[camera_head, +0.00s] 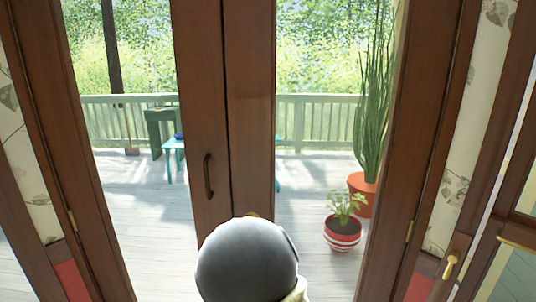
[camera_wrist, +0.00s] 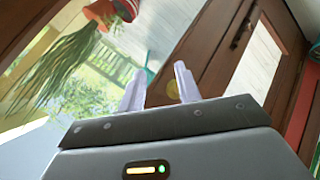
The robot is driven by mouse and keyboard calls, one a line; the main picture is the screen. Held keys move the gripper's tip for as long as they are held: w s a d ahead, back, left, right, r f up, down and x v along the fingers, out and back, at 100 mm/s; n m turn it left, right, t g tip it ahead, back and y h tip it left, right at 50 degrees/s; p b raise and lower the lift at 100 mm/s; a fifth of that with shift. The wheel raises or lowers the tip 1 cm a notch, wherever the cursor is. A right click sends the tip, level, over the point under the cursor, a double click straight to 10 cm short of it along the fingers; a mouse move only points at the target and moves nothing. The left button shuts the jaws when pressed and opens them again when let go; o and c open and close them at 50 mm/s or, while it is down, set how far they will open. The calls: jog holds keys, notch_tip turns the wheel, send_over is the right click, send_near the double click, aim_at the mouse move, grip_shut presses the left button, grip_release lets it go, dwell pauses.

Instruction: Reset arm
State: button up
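My gripper (camera_wrist: 159,70) shows in the wrist view with its two pale fingers apart and nothing held between them. Beyond the fingers are the brown wooden glass doors (camera_wrist: 215,40), tilted in this view. A small round yellowish knob-like thing (camera_wrist: 172,90) shows by the right finger; I cannot tell whether they touch. In the head view, the rounded grey part of my arm (camera_head: 247,265) is raised in front of the doors' middle stiles (camera_head: 225,110). My gripper is hidden there.
A dark handle (camera_head: 208,176) is on the left middle stile. Through the glass are a deck with a railing (camera_head: 110,115), a striped pot (camera_head: 342,235) and a tall plant in an orange pot (camera_head: 364,195). A brass handle (camera_head: 450,266) is at right. Door frames stand close on both sides.

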jog(key=s+d+r+m+g+y+p, duration=0.1)
jog(key=s+d+r+m+g, duration=0.2)
jog(key=s, duration=0.5)
jog(key=s+d+r+m+g+y+p, duration=0.1)
jog(key=s+d+r+m+g, duration=0.3)
jog(key=s, duration=0.5)
notch_tip(320, 180, up, 2)
jog(key=d+m+p, duration=0.1)
jog(key=d+m, duration=0.1)
jog(key=d, duration=0.1)
jog(key=shift+s+r+p, duration=0.2)
jog(key=shift+s+p, duration=0.05)
jog(key=shift+p, duration=0.05)
jog(key=shift+w, duration=0.1)
jog(key=shift+o, duration=0.3)
jog(key=shift+a, duration=0.1)
dwell(1.6)
